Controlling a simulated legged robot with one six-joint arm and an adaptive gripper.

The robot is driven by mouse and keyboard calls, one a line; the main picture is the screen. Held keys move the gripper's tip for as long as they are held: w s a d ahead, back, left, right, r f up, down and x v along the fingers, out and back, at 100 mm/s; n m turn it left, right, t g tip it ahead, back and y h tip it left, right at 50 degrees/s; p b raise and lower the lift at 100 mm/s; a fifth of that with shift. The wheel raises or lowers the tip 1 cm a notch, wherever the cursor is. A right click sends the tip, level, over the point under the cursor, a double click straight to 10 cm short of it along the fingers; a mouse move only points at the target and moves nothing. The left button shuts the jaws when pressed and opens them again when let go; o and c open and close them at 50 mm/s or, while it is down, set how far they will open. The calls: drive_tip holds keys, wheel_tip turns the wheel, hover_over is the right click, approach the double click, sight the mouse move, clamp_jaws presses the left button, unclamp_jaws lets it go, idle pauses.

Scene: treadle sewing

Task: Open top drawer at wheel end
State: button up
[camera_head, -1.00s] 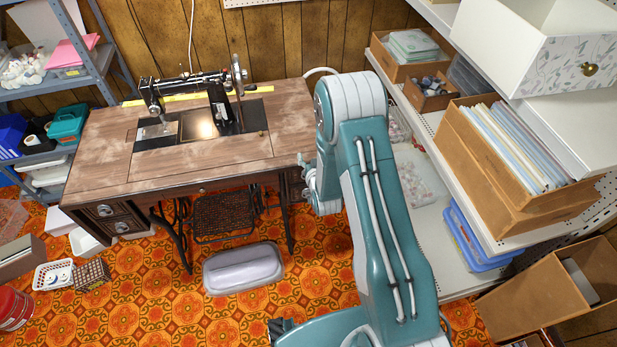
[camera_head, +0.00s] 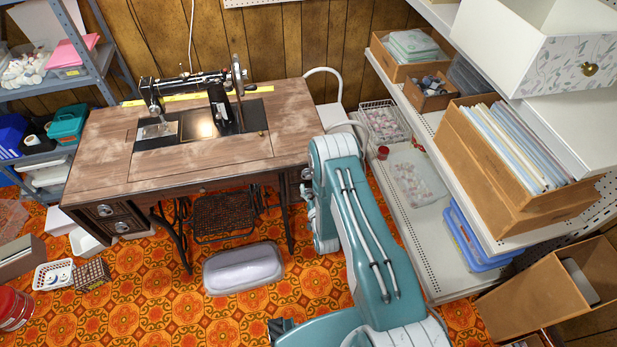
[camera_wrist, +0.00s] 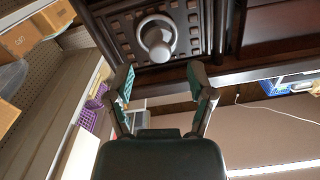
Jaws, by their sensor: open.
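The treadle sewing table (camera_head: 250,155) carries a black machine with its handwheel (camera_head: 238,75) at the right end. The drawers below that end are mostly hidden behind my arm in the head view. In the wrist view, a dark carved drawer front (camera_wrist: 118,28) with a round metal pull (camera_wrist: 157,38) is at the top. My gripper (camera_wrist: 163,86) is open, its two fingers spread below the pull in the picture. The pull appears beyond the fingertips and nothing is between them. Whether this drawer is the top one cannot be told.
A metal shelf (camera_head: 435,270) with boxes and bins stands close to the right of my arm. A white chair (camera_head: 330,115) is behind the table's right end.

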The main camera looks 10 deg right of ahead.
sight(309, 178)
drive_tip(key=shift+w, duration=2.4)
clamp_jaws()
